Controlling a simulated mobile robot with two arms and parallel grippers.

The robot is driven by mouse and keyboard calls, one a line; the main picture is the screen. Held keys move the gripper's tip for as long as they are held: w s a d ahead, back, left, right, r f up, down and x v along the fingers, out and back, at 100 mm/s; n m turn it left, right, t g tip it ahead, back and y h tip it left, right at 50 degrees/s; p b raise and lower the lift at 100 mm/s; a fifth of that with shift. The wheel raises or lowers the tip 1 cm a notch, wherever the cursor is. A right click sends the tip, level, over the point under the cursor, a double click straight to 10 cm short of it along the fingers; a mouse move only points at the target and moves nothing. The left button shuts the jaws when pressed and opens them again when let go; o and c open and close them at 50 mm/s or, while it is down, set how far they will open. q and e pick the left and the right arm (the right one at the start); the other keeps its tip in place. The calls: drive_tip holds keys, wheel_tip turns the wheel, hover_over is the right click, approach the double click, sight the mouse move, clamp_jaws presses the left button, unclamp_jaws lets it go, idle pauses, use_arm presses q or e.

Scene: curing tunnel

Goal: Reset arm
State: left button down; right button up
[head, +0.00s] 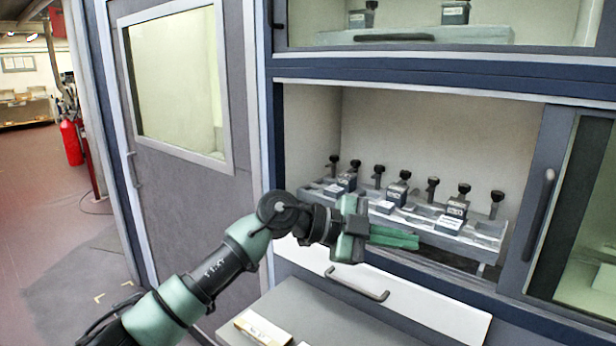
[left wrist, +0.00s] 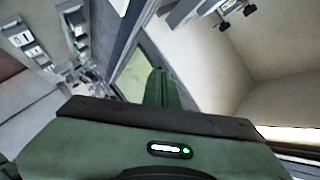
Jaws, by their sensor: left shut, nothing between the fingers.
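My left arm comes in from the lower left in the head view. Its green left gripper (head: 400,238) points right, in front of the open cabinet bay and beside the front of the grey fixture tray (head: 476,240). The fingers are together with nothing between them. In the left wrist view the closed green fingers (left wrist: 162,88) extend away from the palm, with a glass panel beyond them. My right gripper is in neither view.
The tray holds several dark clamps and labelled blocks (head: 397,190). Below it is a white drawer front with a handle (head: 358,284). A sliding door (head: 545,200) stands at the right and a windowed door (head: 180,90) at the left. A red extinguisher (head: 71,142) stands far left.

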use_arm(q)
drive_tip(key=w+a+n+t, duration=0.3)
drive_tip(key=a+n+t, duration=0.8)
drive_tip(key=n+t, duration=0.5)
drive_tip(key=s+a+f+n+y, duration=0.2)
drive_tip(key=a+f+n+y, duration=0.3)
drive_tip(key=a+f+y, duration=0.3)
drive_tip(key=s+a+f+n+y, duration=0.2)
drive_tip(key=a+f+n+y, duration=0.35)
drive_tip(key=a+f, duration=0.45)
drive_tip(key=s+a+f+g+y, duration=0.1)
drive_tip(key=s+a+f+g, duration=0.2)
drive_tip(key=s+f, duration=0.35)
drive_tip(key=s+a+f+g+y, duration=0.1)
drive_tip(key=s+a+f+g, duration=0.15)
drive_tip(key=s+f, duration=0.35)
drive_tip(key=s+a+f+m+g, duration=0.1)
drive_tip(key=s+f+g, duration=0.3)
drive_tip(key=s, duration=0.6)
drive_tip(key=s+a+f+m+g, duration=0.15)
drive_tip(key=s+f+g, duration=0.25)
drive_tip(key=s, duration=0.5)
wheel_tip(320, 180, down, 25)
drive_tip(key=s+g, duration=0.1)
drive_tip(key=s, duration=0.1)
drive_tip(key=s+a+f+g, duration=0.1)
drive_tip(key=s+a+f, duration=0.2)
drive_tip(key=s+f, duration=1.4)
